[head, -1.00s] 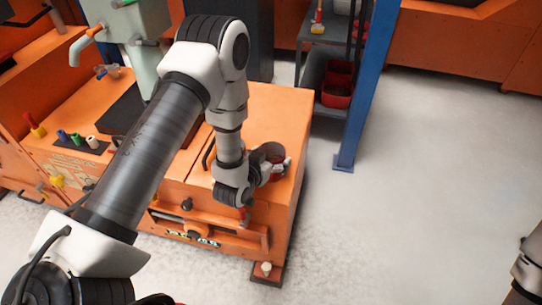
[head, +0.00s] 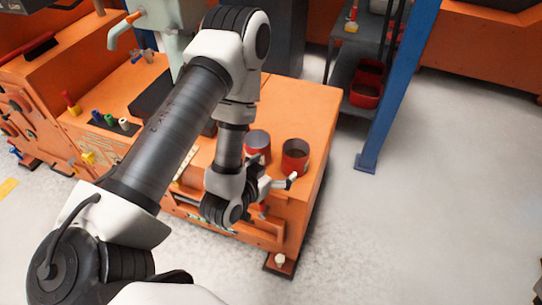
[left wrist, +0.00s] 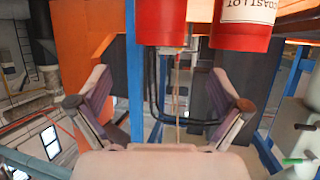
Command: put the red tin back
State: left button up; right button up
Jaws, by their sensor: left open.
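Two red tins stand upright, close together, on the orange machine top (head: 305,105) near its front right corner. The left one (head: 262,156) is partly hidden by my left arm. The right one (head: 295,163) shows a dark, open-looking top. In the left wrist view they are two red cylinders at the top edge, one plain (left wrist: 161,22) and one with a white lettered label (left wrist: 236,38). My left gripper (head: 284,183) is open and empty, just in front of the tins and apart from them; its spread fingers show in the left wrist view (left wrist: 160,92). My right gripper is out of view.
A blue post (head: 398,85) rises right of the machine, beside a grey shelf with red bins (head: 366,92). Small coloured cylinders (head: 110,120) stand on the machine's left part. The grey floor (head: 450,200) at the right is clear.

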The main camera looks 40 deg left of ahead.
pick_arm(q)
jog(key=s+d+f+g, duration=0.3)
jog(key=s+f+g, duration=1.25)
jog(key=s, duration=0.55)
notch_tip(320, 180, up, 13)
jog(key=t+p, duration=0.2)
jog(key=p, duration=1.2)
jog(key=shift+w+r, duration=0.2)
jog(key=shift+w, duration=0.1)
